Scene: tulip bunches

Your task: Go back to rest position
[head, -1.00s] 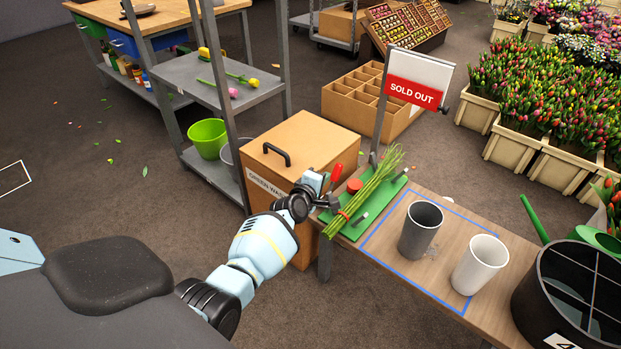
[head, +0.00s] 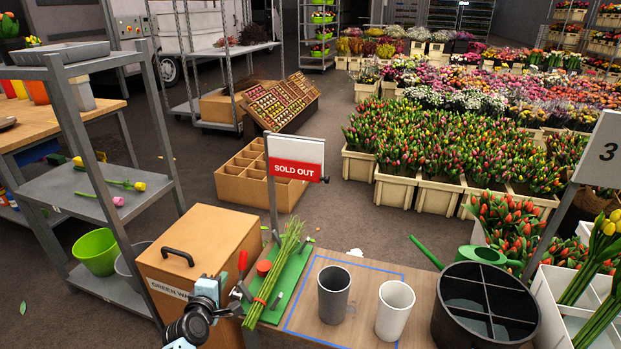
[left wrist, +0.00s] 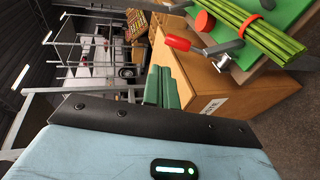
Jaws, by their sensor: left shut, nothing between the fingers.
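My left gripper (head: 213,291) is at the bottom of the head view, low and left of the green mat (head: 296,272), with my black wrist joint below it. It is shut and empty. My left wrist view shows mostly its pale blue housing, and the fingertips are hard to make out. A bunch of green stems (head: 272,272) with a red band lies on the mat; the stems also show in the left wrist view (left wrist: 262,25). A red-handled tool (head: 242,261) stands beside the mat, close to the gripper. My right gripper is not in view.
A grey cup (head: 333,294) and a white cup (head: 395,309) stand on the wooden table (head: 362,318), with a black divided bucket (head: 486,302) to the right. The wooden green-waste box (head: 205,235) is just behind my gripper. A grey shelf rack (head: 85,190) stands at left.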

